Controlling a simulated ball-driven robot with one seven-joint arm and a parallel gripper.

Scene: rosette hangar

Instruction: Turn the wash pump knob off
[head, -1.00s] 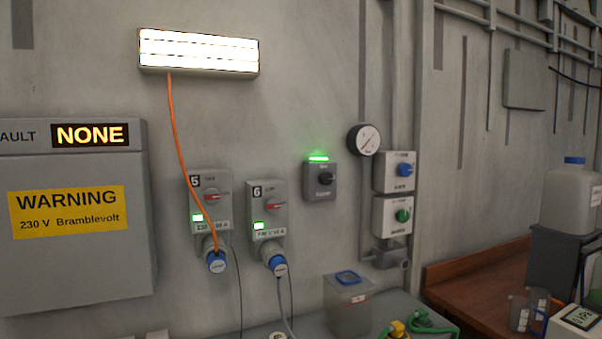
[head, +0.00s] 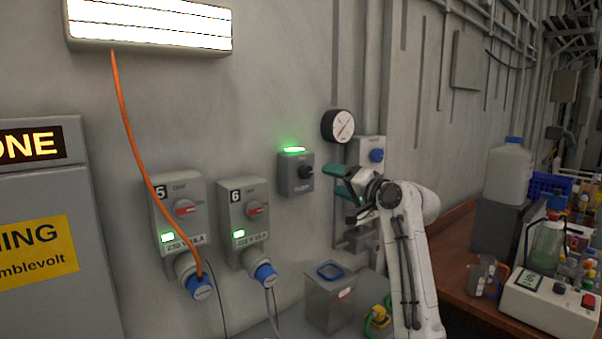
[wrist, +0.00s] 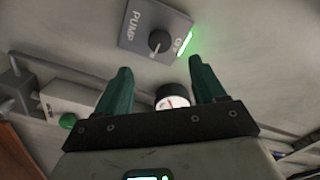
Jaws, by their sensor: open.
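The pump switch is a small grey box (head: 290,182) on the wall with a round black knob (head: 306,172) and a lit green lamp (head: 292,150) on top. In the wrist view the box (wrist: 137,22) reads PUMP, and its knob (wrist: 160,41) with a pale pointer mark lies beyond the fingertips. The green lamp (wrist: 184,44) glows beside it. My gripper (head: 335,180) has its teal fingers apart, just right of the box in the head view. It is empty in the wrist view (wrist: 160,65), and the knob appears ahead of the gap, not touched.
A round gauge (head: 338,126) and a box with a blue knob (head: 376,156) are close by on the wall. Sockets 5 (head: 180,208) and 6 (head: 243,214) hang left with plugged cables. A lidded grey container (head: 331,305) stands below. A wooden bench (head: 445,250) is at right.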

